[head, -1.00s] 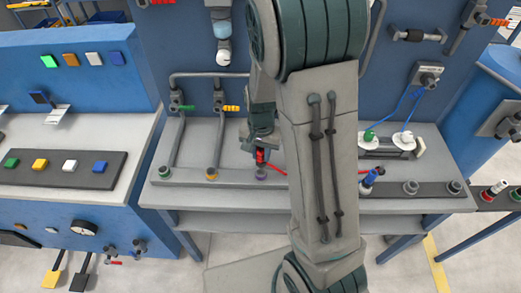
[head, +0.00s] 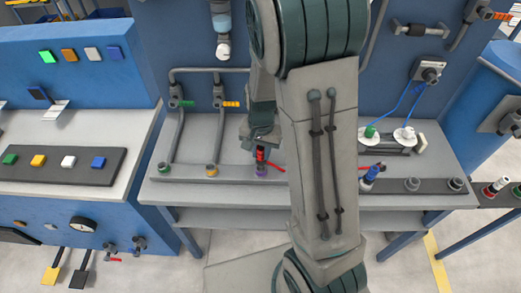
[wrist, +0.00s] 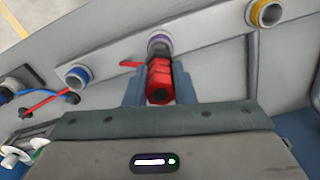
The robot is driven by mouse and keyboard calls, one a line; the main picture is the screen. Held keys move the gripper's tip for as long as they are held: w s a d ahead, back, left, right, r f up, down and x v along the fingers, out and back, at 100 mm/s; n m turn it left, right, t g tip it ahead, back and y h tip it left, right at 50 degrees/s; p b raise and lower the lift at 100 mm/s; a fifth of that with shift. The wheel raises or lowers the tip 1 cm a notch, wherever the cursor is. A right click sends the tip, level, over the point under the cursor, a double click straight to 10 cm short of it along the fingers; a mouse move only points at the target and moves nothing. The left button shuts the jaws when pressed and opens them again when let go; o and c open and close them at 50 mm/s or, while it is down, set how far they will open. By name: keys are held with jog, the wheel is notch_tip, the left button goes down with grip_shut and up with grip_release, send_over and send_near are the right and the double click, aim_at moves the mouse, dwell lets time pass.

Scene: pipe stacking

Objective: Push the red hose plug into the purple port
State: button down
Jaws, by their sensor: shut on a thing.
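My gripper (wrist: 159,90) is shut on the red hose plug (wrist: 159,80), which lies between its two fingers. In the head view the red plug (head: 260,153) is upright just above the purple port (head: 261,171), below the gripper. In the wrist view the plug's dark nose overlaps the rim of the purple port (wrist: 158,40) and is roughly in line with it. I cannot tell whether the nose is inside the port or only at its mouth. A short red hose piece sticks out beside the plug.
The yellow port (head: 212,170) and green port (head: 165,168) stand left on the same rail. A blue-ringed port (wrist: 76,76) shows in the wrist view, hidden in the head view by my arm. A blue plug (head: 370,174) stands right. Pipes rise behind the rail.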

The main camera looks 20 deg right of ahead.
aim_at(261, 158)
jog(key=shift+f+b, duration=1.4)
jog(key=shift+f, duration=0.25)
dwell(0.6)
jog(key=c, duration=1.1)
grip_release()
jog(key=shift+r, duration=0.15)
notch_tip(261, 158, up, 14)
jog(key=shift+f, duration=0.15)
jog(key=shift+s+r, duration=0.25)
jog(key=shift+s, duration=0.05)
jog(key=s+r+n+t, duration=0.1)
jog(key=s+n, duration=0.1)
jog(key=s, duration=0.2)
jog(key=s+r+n+t, duration=0.1)
jog(key=s+n, duration=0.1)
jog(key=s, duration=0.3)
jog(key=s+r+n+t, duration=0.1)
jog(key=s+n, duration=0.1)
jog(key=s, duration=0.2)
jog(key=shift+s+a+r+n, duration=0.1)
jog(key=shift+s+r+n, duration=0.3)
